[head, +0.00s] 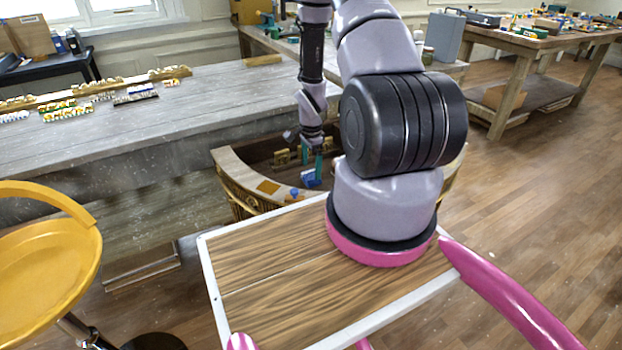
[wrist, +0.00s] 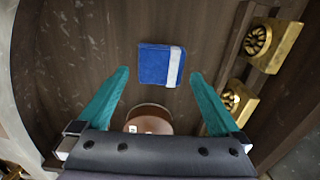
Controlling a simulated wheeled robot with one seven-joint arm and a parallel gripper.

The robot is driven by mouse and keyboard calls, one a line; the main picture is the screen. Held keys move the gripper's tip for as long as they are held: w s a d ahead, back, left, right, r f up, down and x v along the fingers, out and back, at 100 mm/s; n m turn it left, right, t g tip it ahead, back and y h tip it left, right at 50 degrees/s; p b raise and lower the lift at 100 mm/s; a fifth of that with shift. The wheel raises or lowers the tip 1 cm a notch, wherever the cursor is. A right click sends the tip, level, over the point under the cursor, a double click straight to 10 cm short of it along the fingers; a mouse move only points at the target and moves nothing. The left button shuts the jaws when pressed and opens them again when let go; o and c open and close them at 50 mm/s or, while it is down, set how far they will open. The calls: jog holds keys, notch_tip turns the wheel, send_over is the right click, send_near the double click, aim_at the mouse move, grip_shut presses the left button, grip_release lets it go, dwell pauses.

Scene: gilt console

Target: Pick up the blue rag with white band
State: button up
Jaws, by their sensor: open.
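The blue rag with a white band (wrist: 158,65) lies flat on a dark wooden surface in the wrist view. Its white band runs along the right side. In the head view a small blue patch, which looks like the rag (head: 310,180), shows on the console just below my gripper (head: 314,162). My gripper is open and empty. In the wrist view its two teal fingers (wrist: 159,73) stand wide apart, one to each side of the rag's near part, and do not touch it. The rag is fully visible there. The gap in height is hard to judge.
Gold ornamental blocks (wrist: 270,45) stand right of the rag. A brown round object (wrist: 150,118) lies nearer, between the fingers. The curved gilt console (head: 235,170) has a raised rim with an orange square (head: 268,187) on it. A long grey table (head: 150,115) stands behind.

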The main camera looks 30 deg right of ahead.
aim_at(311, 174)
jog(key=shift+f, duration=1.5)
jog(key=c, duration=1.2)
jog(key=shift+r, duration=5.05)
jog(key=shift+c, duration=0.2)
